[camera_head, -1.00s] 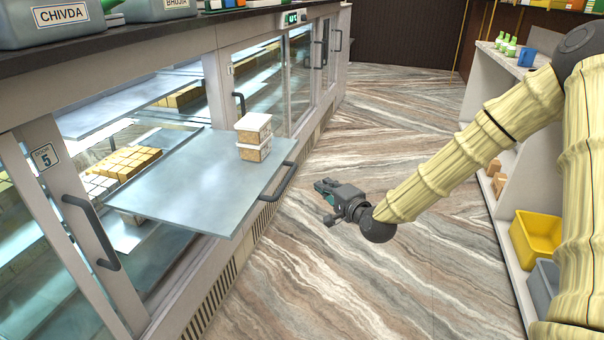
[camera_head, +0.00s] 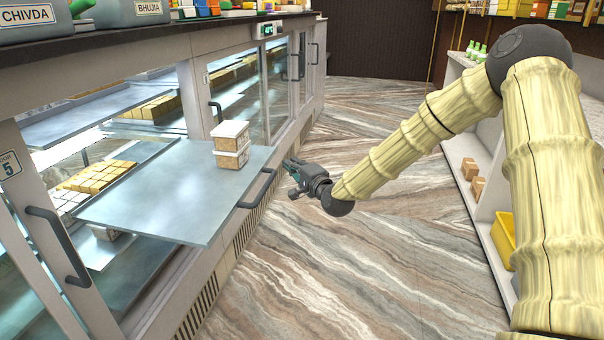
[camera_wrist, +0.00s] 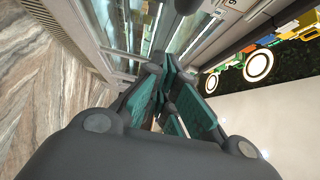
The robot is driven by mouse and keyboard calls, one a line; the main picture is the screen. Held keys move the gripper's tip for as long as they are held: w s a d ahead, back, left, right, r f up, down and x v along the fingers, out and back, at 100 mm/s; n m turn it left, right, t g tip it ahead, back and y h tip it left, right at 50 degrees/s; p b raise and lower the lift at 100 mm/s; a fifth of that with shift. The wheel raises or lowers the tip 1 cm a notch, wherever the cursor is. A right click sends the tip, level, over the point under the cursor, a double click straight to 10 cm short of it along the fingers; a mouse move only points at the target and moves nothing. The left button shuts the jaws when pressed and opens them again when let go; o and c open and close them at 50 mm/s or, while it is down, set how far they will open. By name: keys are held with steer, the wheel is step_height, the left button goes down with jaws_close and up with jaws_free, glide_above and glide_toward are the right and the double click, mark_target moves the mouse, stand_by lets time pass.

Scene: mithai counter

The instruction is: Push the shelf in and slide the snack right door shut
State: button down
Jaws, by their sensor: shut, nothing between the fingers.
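The metal shelf (camera_head: 165,195) sticks out of the glass-fronted counter in the head view, with a dark handle (camera_head: 258,188) on its outer edge. Two stacked clear tubs with white lids (camera_head: 231,144) stand near its far outer corner. A door with a dark handle (camera_head: 60,246) and a label with a 5 (camera_head: 9,165) is at the left. Another glass door with a dark handle (camera_head: 216,111) is beyond the shelf. My gripper (camera_head: 289,168) is shut and empty, just right of the shelf handle and apart from it. Its fingers (camera_wrist: 165,92) also show in the wrist view.
Yellow sweets (camera_head: 98,178) lie inside the counter behind the shelf. Bins labelled CHIVDA (camera_head: 28,18) and BHUJIA (camera_head: 140,10) stand on top. A white shelf unit (camera_head: 487,200) with a yellow bin (camera_head: 503,238) borders the right. The marbled floor (camera_head: 345,255) between is clear.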

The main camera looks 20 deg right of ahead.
mark_target(272, 156)
steer(key=shift+w+a, duration=0.6)
steer(key=shift+a, duration=0.25)
steer(key=shift+w+a, duration=0.6)
steer(key=shift+a, duration=0.25)
